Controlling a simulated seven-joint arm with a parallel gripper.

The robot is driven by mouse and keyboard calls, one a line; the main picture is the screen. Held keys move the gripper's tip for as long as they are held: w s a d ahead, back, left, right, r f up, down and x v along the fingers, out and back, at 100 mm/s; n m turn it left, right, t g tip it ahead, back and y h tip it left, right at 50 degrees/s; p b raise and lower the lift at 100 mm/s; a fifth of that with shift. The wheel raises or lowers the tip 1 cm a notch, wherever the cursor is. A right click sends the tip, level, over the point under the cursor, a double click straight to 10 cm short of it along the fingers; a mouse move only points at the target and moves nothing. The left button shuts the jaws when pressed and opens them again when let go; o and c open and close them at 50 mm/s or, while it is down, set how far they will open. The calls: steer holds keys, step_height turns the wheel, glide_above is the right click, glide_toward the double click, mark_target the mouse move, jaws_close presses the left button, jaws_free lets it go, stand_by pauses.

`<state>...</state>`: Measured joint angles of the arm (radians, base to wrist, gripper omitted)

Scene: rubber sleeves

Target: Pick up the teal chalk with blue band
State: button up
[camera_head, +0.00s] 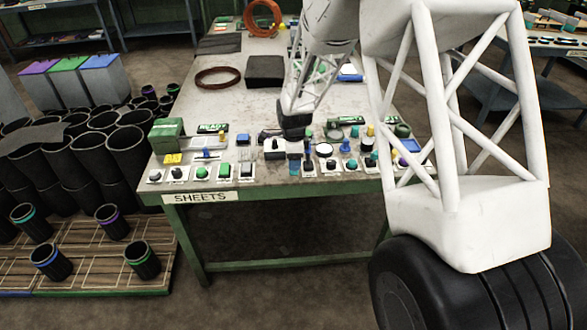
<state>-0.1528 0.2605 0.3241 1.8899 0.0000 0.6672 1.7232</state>
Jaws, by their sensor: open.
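My gripper (296,130) is the dark end of my white lattice arm, low over the front middle of the table among small controls. It is open; its fingers are small and hard to make out against the clutter. A small teal piece (294,168) lies at the table's front edge, just below the gripper in the picture, with a dark blue part above it. I cannot tell whether it is the teal chalk with blue band. No other piece clearly shows as that chalk, and my arm hides part of the table.
The table (215,115) bears a crowded row of buttons, knobs and switches along its front. A dark red ring (218,70), a black block (265,71) and an orange roll (263,17) lie farther back. Black sleeves (90,150) stand at the left. The table's left middle is clear.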

steer(key=shift+f, duration=2.05)
steer(key=c, duration=1)
steer(key=shift+r, duration=0.1)
steer(key=shift+r, duration=0.75)
step_height(320, 180, up, 2)
steer(key=s+d+r, duration=0.1)
steer(key=s+d, duration=0.1)
steer(key=s, duration=1.3)
steer(key=shift+s+d+r, duration=0.15)
steer(key=shift+s, duration=0.25)
